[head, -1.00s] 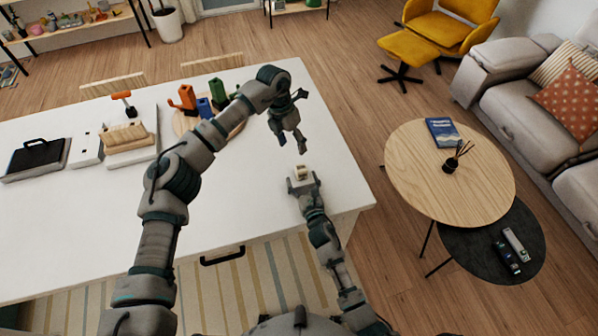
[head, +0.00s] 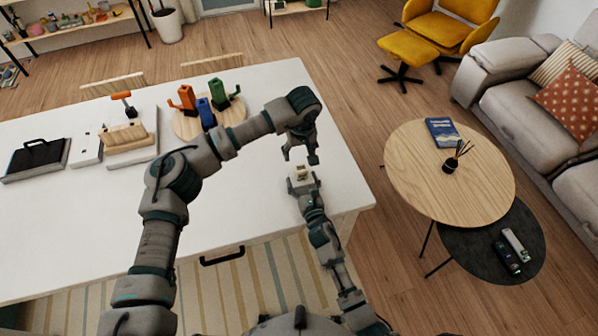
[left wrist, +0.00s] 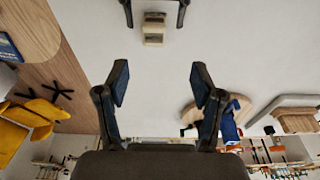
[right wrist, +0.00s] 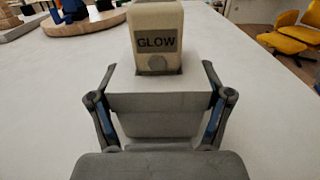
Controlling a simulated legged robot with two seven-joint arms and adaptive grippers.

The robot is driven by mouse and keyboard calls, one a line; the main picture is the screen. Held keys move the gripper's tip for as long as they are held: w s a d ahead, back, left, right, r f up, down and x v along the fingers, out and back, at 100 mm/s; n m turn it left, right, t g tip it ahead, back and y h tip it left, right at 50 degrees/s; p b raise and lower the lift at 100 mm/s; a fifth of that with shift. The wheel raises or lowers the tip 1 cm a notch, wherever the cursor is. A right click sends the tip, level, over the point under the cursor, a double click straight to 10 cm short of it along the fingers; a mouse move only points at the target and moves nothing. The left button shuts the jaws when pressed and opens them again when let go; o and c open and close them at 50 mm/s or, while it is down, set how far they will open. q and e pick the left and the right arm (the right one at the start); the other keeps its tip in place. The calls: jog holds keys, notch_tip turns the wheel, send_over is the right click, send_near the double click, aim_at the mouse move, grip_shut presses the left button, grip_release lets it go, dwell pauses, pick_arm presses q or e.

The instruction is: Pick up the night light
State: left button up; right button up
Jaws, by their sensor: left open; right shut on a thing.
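The night light (head: 301,173) is a small cream block with a dark "GLOW" label, seen close up in the right wrist view (right wrist: 155,25). It sits upright on a pale grey base. My right gripper (head: 302,184) is shut on the night light, with its fingers on either side of the grey base at the table's right part. My left gripper (head: 300,159) is open and empty just beyond the night light. In the left wrist view, the night light (left wrist: 153,30) lies ahead of the open left fingers (left wrist: 158,70), apart from them.
The white table (head: 258,200) is clear around the grippers. A round wooden board (head: 182,128) with orange, blue and green objects stands farther back. A black case (head: 38,156) and a wooden block on a tray (head: 155,148) are at left. A round coffee table (head: 420,185) stands right.

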aim_at(298, 168)
pick_arm(q)
jog(key=f, duration=0.3)
jog(key=w+f, duration=0.1)
jog(key=f, duration=0.6)
jog(key=shift+w+f, duration=0.25)
jog(key=shift+w, duration=0.1)
jog(key=shift+a, duration=0.15)
grip_shut()
pick_arm(e)
jog(key=shift+d, duration=0.15)
pick_arm(q)
notch_tip(298, 168, up, 10)
jog(key=shift+r, duration=0.1)
pick_arm(e)
jog(key=o, duration=1.4)
